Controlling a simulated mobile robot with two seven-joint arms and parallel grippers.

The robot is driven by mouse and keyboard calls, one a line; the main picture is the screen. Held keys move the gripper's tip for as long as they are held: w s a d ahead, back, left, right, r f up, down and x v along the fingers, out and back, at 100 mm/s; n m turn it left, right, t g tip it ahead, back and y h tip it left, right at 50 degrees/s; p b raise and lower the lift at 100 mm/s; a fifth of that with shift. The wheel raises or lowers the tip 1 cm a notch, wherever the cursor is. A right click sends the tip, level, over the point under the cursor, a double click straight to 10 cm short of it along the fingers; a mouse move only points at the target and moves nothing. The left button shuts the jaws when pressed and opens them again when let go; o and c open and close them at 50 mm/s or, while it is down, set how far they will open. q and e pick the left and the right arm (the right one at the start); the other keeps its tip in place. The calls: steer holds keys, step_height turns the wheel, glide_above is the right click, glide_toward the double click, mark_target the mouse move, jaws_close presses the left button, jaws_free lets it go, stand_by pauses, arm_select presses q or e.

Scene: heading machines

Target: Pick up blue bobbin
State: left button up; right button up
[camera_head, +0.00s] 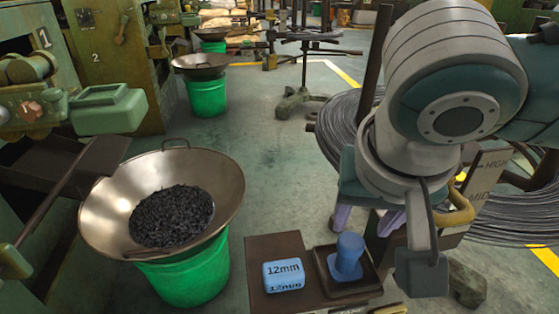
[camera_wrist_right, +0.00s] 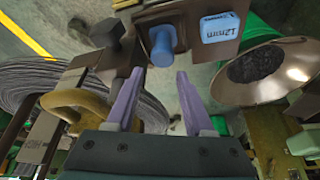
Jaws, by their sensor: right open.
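The blue bobbin (camera_head: 348,257) stands upright in a small dark square tray (camera_head: 368,290) at the bottom centre of the head view. In the right wrist view the bobbin (camera_wrist_right: 162,46) shows at the top, just beyond and between the fingertips. My right gripper (camera_head: 366,222) has two purple fingers, spread apart and empty. In the head view it hangs up and to the right of the bobbin, not touching it; the wrist view also shows the open right gripper (camera_wrist_right: 159,75). My left gripper is not in view.
A blue block marked 12mm (camera_head: 283,275) sits just left of the tray. A metal pan (camera_head: 105,215) of dark small parts rests on a green bucket (camera_head: 190,275). Wire coils (camera_head: 340,130) lie behind my right arm.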

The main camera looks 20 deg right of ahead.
mark_target(352, 240)
steer(key=b+x, duration=0.1)
steer(key=x, duration=0.1)
steer(key=b+x, duration=0.2)
steer(key=x, duration=0.1)
steer(key=shift+s+a, duration=0.15)
steer(key=shift+a, duration=0.1)
steer(key=shift+d+f, duration=0.1)
steer(key=shift+f, duration=0.25)
steer(key=shift+c, duration=0.7)
jaws_close()
